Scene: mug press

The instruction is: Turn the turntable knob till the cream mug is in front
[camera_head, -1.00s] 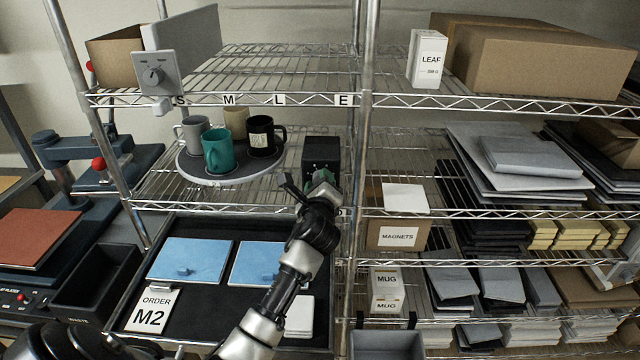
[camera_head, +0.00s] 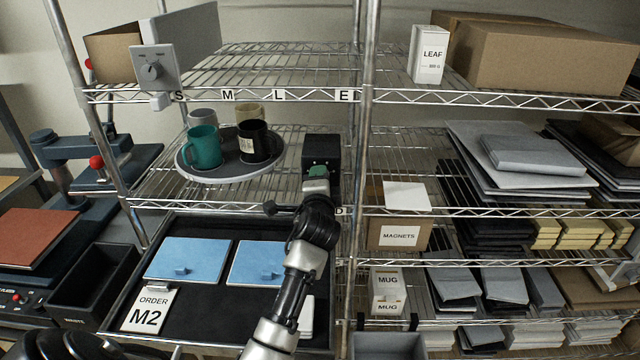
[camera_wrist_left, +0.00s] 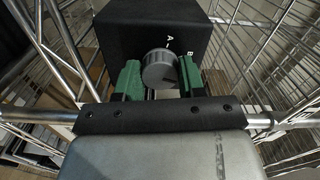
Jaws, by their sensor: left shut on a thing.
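The round grey turntable (camera_head: 215,174) on the middle shelf carries several mugs. The cream mug (camera_head: 250,111) is at the back right, partly hidden behind the black mug (camera_head: 254,146) at the front right. The teal mug (camera_head: 203,149) is at the front left, with the grey mug (camera_head: 201,116) behind it. The black knob box (camera_head: 322,148) stands right of the turntable. In the left wrist view, my left gripper (camera_wrist_left: 158,78) has its green fingers shut on the grey knob (camera_wrist_left: 157,68). In the head view, my left gripper (camera_head: 318,172) is at the box's front face. My right gripper is out of view.
Shelf posts and wire shelf edges surround the left arm. Below is a black tray (camera_head: 220,222) with two blue panels and an order card (camera_head: 150,307). A magnets box (camera_head: 397,235) stands to the right. A grey dial panel (camera_head: 155,72) hangs at the upper left.

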